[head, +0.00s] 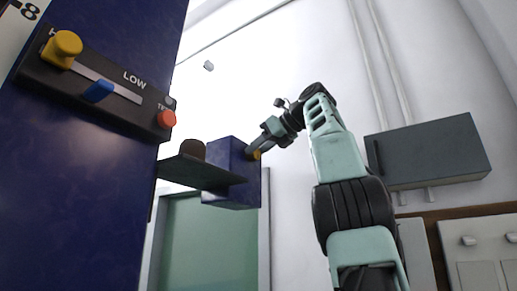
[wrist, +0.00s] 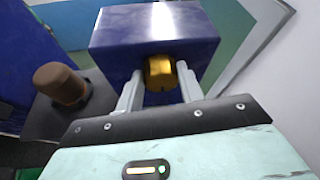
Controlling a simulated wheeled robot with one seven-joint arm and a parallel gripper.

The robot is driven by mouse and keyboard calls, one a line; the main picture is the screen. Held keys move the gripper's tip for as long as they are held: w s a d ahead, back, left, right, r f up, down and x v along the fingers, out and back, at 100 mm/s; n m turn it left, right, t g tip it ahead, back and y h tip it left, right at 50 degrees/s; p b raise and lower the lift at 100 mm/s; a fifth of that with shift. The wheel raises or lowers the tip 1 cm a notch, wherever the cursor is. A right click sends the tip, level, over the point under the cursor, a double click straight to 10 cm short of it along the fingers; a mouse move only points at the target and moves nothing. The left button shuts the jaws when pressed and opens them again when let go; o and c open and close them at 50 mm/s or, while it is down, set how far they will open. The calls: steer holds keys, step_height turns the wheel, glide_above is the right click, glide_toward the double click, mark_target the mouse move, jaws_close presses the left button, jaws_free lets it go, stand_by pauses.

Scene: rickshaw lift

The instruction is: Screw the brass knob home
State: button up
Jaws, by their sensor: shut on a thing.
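The brass knob (wrist: 159,72) sits on the front face of a dark blue box (wrist: 150,28) in the wrist view. My gripper (wrist: 158,84) has one finger on each side of the knob and is shut on it. In the head view the knob (head: 256,155) shows as a small yellow spot at my gripper's tip (head: 254,149), against the right side of the blue box (head: 231,190). The fingers partly hide it there. I cannot tell how deep the knob sits.
A dark shelf (head: 200,172) beside the box bears a brown cylinder (head: 193,149), left of my gripper. A large blue panel (head: 90,190) at left carries a yellow knob (head: 62,48), a blue slider (head: 99,91) and a red button (head: 166,119). A grey wall cabinet (head: 428,152) hangs at right.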

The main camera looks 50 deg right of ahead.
steer(key=shift+m, duration=0.3)
stand_by(0.4)
steer(key=o, duration=1)
